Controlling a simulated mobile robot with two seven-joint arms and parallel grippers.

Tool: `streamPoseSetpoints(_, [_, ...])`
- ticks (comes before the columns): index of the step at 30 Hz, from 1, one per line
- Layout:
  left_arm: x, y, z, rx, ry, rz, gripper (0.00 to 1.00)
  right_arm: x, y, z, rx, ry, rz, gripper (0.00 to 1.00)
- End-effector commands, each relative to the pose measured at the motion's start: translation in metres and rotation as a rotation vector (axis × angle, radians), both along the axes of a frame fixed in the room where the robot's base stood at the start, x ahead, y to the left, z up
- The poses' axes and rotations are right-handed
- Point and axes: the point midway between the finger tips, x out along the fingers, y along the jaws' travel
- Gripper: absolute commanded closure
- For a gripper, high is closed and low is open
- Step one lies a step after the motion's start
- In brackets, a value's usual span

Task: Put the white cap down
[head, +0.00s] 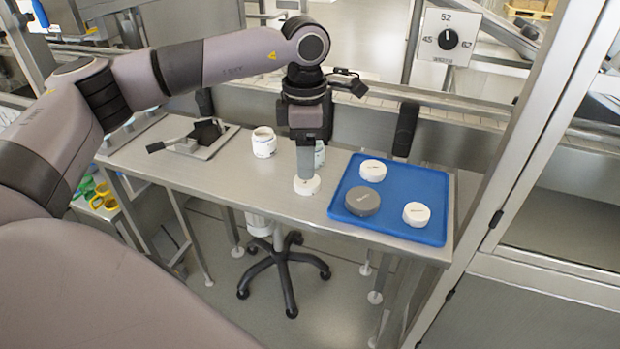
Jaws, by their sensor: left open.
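A white cap (307,185) lies on the steel table (235,176), near its front edge and just left of the blue tray. My left gripper (306,175) points straight down right over this cap. Its fingers are open, and the fingertips are at the cap's top; I cannot tell whether they touch it. Two more white caps, one at the back (373,170) and one at the front right (416,214), lie on the blue tray (437,190) with a grey cap (362,200). My right gripper is not in view.
An open white jar (263,142) stands left of my gripper. A pale jar (319,153) is partly hidden behind it. A metal fixture with a black handle (200,138) sits at the table's left. A dial panel (447,38) is at the back.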

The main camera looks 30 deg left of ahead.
Motion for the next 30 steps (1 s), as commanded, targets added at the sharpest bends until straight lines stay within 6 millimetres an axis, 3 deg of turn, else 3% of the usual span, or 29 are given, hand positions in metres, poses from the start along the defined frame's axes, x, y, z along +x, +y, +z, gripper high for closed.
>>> streamPoseSetpoints(9, [-0.001, -0.004, -0.043, -0.001, 0.002, -0.001, 0.33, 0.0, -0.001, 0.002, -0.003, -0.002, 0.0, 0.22])
streamPoseSetpoints(17, [-0.001, -0.004, -0.046, -0.001, 0.0, -0.001, 0.33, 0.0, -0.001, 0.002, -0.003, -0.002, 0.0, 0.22])
streamPoseSetpoints(18, [-0.001, -0.004, -0.046, -0.001, 0.0, -0.001, 0.4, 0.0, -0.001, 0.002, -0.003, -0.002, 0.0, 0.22])
streamPoseSetpoints(21, [-0.001, -0.004, -0.046, -0.002, 0.0, -0.001, 0.72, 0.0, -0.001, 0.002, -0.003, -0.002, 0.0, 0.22])
streamPoseSetpoints(30, [-0.001, -0.004, -0.045, -0.002, 0.0, -0.001, 0.75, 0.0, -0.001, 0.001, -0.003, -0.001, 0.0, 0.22])
